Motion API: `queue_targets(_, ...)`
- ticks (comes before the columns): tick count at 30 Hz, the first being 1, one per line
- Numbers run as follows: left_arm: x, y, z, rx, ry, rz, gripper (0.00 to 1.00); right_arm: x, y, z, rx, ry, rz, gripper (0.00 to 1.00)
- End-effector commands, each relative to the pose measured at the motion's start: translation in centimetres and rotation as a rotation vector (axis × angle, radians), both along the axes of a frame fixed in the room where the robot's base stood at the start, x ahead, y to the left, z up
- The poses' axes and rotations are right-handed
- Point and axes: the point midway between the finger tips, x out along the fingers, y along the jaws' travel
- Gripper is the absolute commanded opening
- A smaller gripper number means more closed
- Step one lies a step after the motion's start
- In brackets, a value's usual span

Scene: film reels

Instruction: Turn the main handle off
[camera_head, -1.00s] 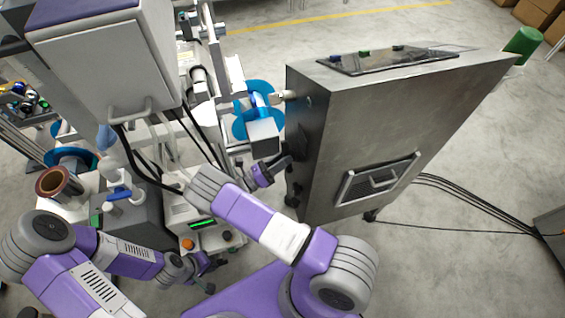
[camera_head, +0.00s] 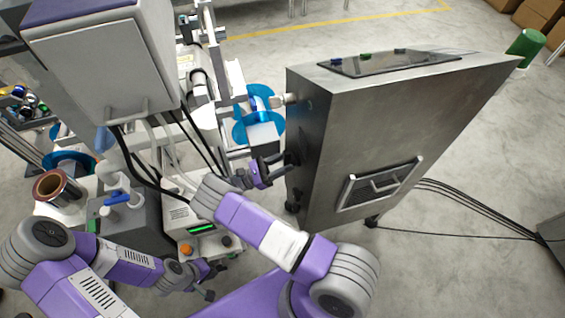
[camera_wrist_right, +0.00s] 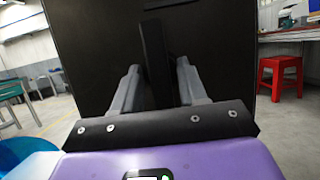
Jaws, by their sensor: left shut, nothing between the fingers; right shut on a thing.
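The main handle is a dark bar on the narrow left side of the grey steel cabinet (camera_head: 400,130). In the right wrist view the black handle (camera_wrist_right: 154,55) stands upright between the two grey fingers, against the dark cabinet face. My right gripper (camera_wrist_right: 157,85) is shut on the handle. In the head view my right gripper (camera_head: 279,166) reaches the cabinet's side, and the handle blends with the dark fingers there. My left gripper (camera_head: 209,294) is low in the head view, shut and empty, away from the cabinet.
A machine with blue reels (camera_head: 258,125) and a grey box (camera_head: 105,65) stands left of the cabinet. A control box with a green display (camera_head: 202,229) lies below my right forearm. Black cables (camera_head: 470,205) run over the floor at right. A red stool (camera_wrist_right: 279,75) shows in the wrist view.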

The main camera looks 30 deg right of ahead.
Motion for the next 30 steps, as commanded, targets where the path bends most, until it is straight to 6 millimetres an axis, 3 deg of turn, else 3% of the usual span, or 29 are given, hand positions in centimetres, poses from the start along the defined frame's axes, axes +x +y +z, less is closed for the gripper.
queue_targets(14, 0.0, 0.0, 0.0, 0.000, 0.000, 0.000, 0.00, 0.1, 0.0, 0.0, -0.004, -0.015, 0.001, 0.12)
queue_targets(15, 0.0, 0.0, 0.0, 0.000, 0.000, 0.000, 0.00, 0.1, 0.0, 0.0, -0.004, -0.015, 0.001, 0.47)
queue_targets(25, 0.0, 0.0, 0.0, 0.000, 0.000, 0.000, 0.00, 0.1, 0.2, -0.1, -0.003, -0.012, 0.001, 0.49)
queue_targets(30, 0.0, 0.0, 0.2, 0.000, 0.000, 0.000, 0.00, 0.5, 1.7, -0.7, -0.002, -0.013, 0.003, 0.49)
